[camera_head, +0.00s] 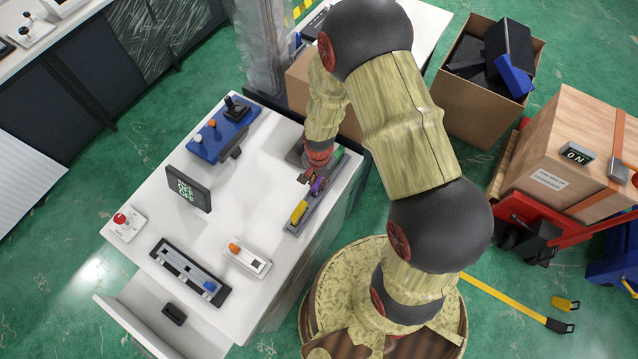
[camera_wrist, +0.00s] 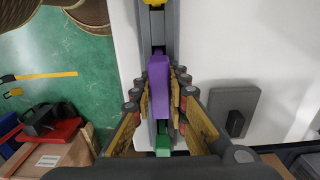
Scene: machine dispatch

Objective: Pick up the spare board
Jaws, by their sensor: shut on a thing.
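A narrow grey rack (camera_head: 293,229) lies along the right edge of the white table. It holds a row of coloured boards: yellow (camera_head: 299,211), purple (camera_head: 317,186) and green (camera_head: 338,156). My gripper (camera_wrist: 159,88) points down over the rack, with its fingers on both sides of the purple board (camera_wrist: 159,80), shut on it. The purple board is still in line with the rack, and I cannot tell whether it is raised. The green board (camera_wrist: 163,143) and the yellow board (camera_wrist: 155,2) show at either end in the wrist view. No label marks which board is the spare.
On the table (camera_head: 215,235) are a blue control panel (camera_head: 225,133), a small dark display (camera_head: 188,189), a red button box (camera_head: 125,223), a slider unit (camera_head: 190,270) and an orange-switch box (camera_head: 246,258). A grey plate with a dark switch (camera_wrist: 232,108) is beside the rack.

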